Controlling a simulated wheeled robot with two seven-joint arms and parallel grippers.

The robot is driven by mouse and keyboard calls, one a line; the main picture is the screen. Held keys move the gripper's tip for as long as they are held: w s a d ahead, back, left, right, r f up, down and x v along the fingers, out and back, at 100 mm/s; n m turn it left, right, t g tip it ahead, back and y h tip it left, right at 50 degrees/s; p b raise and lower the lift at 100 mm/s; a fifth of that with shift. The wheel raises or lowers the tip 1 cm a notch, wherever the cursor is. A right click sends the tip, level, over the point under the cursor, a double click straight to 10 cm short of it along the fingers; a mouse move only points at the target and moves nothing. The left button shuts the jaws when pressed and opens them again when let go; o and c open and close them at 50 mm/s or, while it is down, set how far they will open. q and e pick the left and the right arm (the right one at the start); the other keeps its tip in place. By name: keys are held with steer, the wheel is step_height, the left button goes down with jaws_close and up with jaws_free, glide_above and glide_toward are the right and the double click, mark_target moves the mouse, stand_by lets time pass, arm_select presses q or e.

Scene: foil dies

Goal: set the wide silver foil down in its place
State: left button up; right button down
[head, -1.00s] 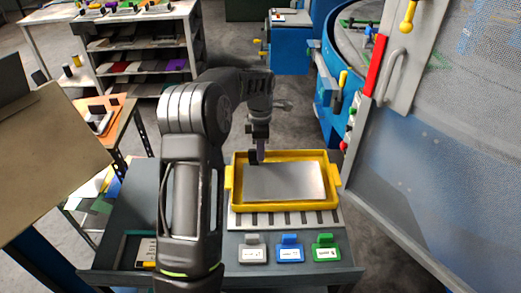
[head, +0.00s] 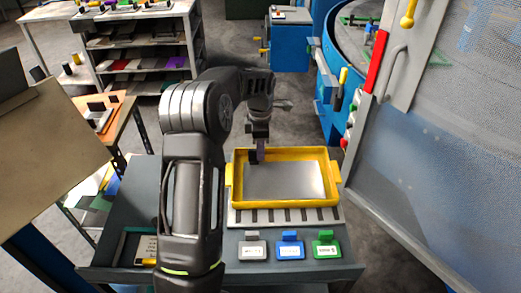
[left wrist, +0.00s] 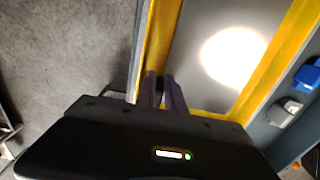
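A flat silver sheet (head: 285,182), which looks like the wide silver foil, lies inside the yellow tray (head: 285,204) on the grey bench. It also shows in the left wrist view (left wrist: 205,65), with a bright glare on it. My left gripper (head: 260,156) points down at the tray's back left corner. In the left wrist view its two fingers (left wrist: 162,86) stand slightly apart over the tray's yellow edge (left wrist: 155,50), and a strip of yellow shows between them. I see nothing held in them. Whether the fingertips touch the tray is unclear. My right gripper is out of view.
Grey, blue (head: 290,246) and green (head: 326,245) labelled blocks stand along the bench front. A slotted strip (head: 285,217) lies before the tray. A mesh panel (head: 430,170) closes off the right. A shelf rack (head: 145,60) stands behind.

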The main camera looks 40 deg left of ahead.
arm_select(q)
steer(key=o, duration=0.5)
steer(key=shift+r+b, duration=0.55)
steer(key=shift+r, duration=3.4)
